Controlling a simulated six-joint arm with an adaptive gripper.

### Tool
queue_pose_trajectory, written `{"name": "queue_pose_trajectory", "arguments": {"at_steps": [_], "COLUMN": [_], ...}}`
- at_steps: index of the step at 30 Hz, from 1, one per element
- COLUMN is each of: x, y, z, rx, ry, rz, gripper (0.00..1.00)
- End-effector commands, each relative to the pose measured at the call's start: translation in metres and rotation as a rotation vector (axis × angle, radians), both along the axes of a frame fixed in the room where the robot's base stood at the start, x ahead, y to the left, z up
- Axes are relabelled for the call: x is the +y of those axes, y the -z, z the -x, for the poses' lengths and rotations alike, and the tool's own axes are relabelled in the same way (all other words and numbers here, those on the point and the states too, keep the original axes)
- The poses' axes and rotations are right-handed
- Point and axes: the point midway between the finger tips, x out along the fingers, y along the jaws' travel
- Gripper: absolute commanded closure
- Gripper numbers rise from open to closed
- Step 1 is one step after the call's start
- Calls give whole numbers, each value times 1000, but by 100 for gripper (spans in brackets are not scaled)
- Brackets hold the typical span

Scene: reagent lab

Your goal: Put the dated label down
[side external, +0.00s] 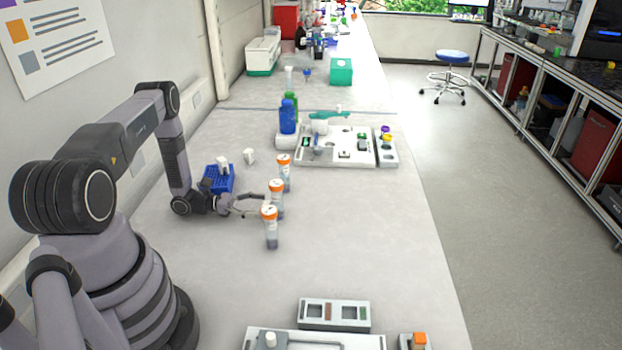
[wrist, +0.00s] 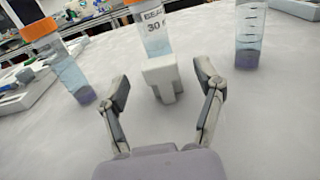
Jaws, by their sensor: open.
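In the wrist view a small white T-shaped piece (wrist: 162,78) stands between my fingers, with a gap on either side. Right behind it is a clear tube (wrist: 150,22) bearing a white label (wrist: 153,18) with dark print, partly readable as "30". My gripper (side external: 250,205) is open, low over the bench beside the middle of three orange-capped tubes. The other tubes, the far one (side external: 284,172) and the near one (side external: 269,228), stand to either side.
A blue rack (side external: 217,180) with a white piece (side external: 222,164) on it stands behind my wrist, another white piece (side external: 249,157) beside it. A grey-white tray (side external: 335,160) lies farther back. Bench (side external: 370,235) right of the tubes is clear.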

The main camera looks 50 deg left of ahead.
Motion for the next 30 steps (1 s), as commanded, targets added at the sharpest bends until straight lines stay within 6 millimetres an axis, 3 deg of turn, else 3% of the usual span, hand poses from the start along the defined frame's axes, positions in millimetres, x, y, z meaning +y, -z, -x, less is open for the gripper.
{"name": "queue_pose_trajectory", "arguments": {"at_steps": [5,14,24,30], "x": [-18,-20,-20,-20], "y": [0,0,0,0], "z": [-17,-20,-20,-20], "rx": [1,1,1,1], "ry": [2,-1,-1,-1], "rz": [-1,-1,-1,-1], "gripper": [33,34,78,79]}}
